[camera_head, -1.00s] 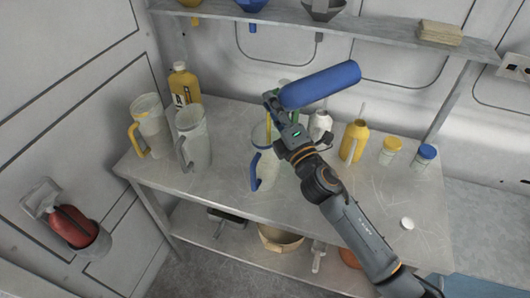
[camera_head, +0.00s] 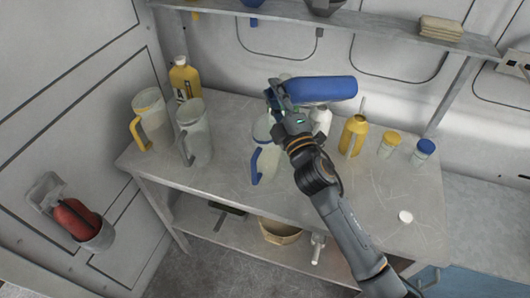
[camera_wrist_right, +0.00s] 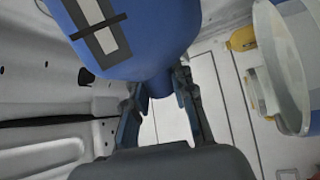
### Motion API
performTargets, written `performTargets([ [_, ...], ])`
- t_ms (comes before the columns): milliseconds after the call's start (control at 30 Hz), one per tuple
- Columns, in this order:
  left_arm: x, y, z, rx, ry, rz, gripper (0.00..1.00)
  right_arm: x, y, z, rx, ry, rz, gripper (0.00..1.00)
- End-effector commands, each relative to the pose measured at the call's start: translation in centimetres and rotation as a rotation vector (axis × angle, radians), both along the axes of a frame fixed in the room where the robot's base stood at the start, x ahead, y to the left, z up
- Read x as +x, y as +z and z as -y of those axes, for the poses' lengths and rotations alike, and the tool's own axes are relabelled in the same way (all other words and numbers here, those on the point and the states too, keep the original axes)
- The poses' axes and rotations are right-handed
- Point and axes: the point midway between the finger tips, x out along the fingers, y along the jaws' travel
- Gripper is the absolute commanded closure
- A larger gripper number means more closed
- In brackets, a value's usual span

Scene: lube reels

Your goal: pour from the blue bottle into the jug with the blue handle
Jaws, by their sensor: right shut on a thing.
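The blue bottle (camera_head: 322,88) lies almost level in the head view, its base to the right, above the back of the bench. My right gripper (camera_head: 276,98) is shut around its neck end at the left. In the right wrist view the bottle (camera_wrist_right: 130,35) fills the top, with its neck between the fingers (camera_wrist_right: 160,85). The jug with the blue handle (camera_head: 257,165) stands upright on the bench, below and slightly left of the gripper, partly hidden by it. A clear vessel, apparently this jug, shows at the right of the wrist view (camera_wrist_right: 285,75). No stream is visible. My left gripper is out of view.
A grey-handled jug (camera_head: 196,130) and a yellow-handled jug (camera_head: 149,118) stand left, before a yellow bottle (camera_head: 184,80). A yellow can (camera_head: 353,135), yellow-lidded jar (camera_head: 389,145) and blue-lidded jar (camera_head: 423,153) stand right. A shelf (camera_head: 380,30) runs behind. The front right bench is mostly clear.

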Motion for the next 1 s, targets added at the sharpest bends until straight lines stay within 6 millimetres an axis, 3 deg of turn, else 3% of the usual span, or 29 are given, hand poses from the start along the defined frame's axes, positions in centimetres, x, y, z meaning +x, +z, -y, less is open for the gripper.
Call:
performTargets([
  [33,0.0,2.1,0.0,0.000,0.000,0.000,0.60,-0.1,2.6,-0.1,0.083,0.001,-0.032,1.00],
  [100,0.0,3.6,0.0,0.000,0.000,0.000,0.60,0.0,4.0,0.0,0.196,0.001,-0.086,1.00],
  [300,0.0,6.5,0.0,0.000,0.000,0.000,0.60,0.1,6.6,0.3,0.444,0.000,-0.209,1.00],
  [467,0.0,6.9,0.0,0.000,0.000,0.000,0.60,0.2,6.7,0.4,0.510,0.001,-0.241,1.00],
  [667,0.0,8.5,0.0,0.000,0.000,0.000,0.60,0.9,7.6,1.9,0.590,0.000,-0.281,1.00],
  [1000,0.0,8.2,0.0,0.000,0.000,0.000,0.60,3.3,9.2,6.7,0.876,0.001,-0.415,1.00],
])
